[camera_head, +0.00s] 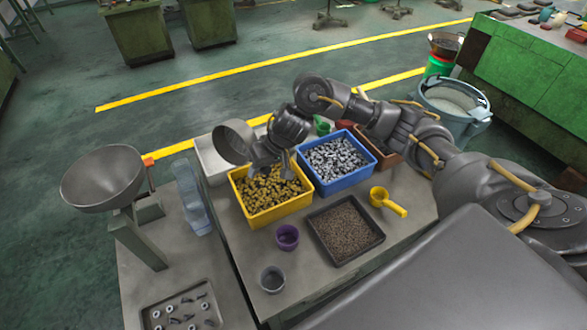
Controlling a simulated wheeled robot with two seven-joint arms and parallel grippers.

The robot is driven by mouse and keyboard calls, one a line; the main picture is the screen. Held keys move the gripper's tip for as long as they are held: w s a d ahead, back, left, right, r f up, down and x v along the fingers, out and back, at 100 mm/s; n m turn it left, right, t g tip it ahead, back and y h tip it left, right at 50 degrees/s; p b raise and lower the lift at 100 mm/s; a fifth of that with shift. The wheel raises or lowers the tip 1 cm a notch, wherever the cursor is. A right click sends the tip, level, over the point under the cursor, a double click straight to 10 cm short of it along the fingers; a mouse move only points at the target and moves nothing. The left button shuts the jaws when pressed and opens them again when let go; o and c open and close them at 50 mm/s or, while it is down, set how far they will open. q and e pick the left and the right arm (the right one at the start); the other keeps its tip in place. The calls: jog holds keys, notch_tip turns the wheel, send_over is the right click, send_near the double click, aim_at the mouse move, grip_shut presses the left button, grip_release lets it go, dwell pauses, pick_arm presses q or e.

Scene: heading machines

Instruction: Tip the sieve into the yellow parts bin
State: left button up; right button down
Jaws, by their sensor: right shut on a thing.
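The sieve (233,142) is a grey round bowl. It is tilted onto its side above the back left of the yellow parts bin (262,221). My right gripper (263,158) comes in from the right and is shut on the sieve at its right side. The yellow bin stands on the table and holds many small yellowish and dark parts. The gripper hides some of its back part. The inside of the sieve is mostly turned away, and I cannot tell whether anything is in it. My left gripper is not in view.
A blue bin (350,181) of silvery parts stands right of the yellow one. A dark tray (377,241) of brown grains, a yellow scoop (379,196), a purple cup (288,237) and a grey cup (272,279) lie nearer. A large metal bowl (103,180) stands left.

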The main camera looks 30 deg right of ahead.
pick_arm(q)
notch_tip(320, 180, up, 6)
jog(key=p, duration=0.4)
pick_arm(e)
jog(key=s+d+f+m+t+h, duration=0.1)
jog(key=s+d+f+m+t, duration=0.1)
jog(key=d+f+m, duration=0.4)
jog(key=shift+s+d+f+m, duration=0.3)
jog(key=shift+d+f, duration=1.3)
jog(key=shift+d, duration=0.3)
pick_arm(q)
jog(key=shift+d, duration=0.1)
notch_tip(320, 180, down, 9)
jog(key=b, duration=0.8)
pick_arm(e)
jog(key=d+r+m+t+y, duration=0.2)
jog(key=d+r+m+y, duration=0.1)
jog(key=y, duration=0.8)
jog(key=shift+d+r+m+t+y, duration=0.35)
jog(key=shift+d+m, duration=0.25)
jog(key=shift+d, duration=0.55)
jog(key=shift+s, duration=0.1)
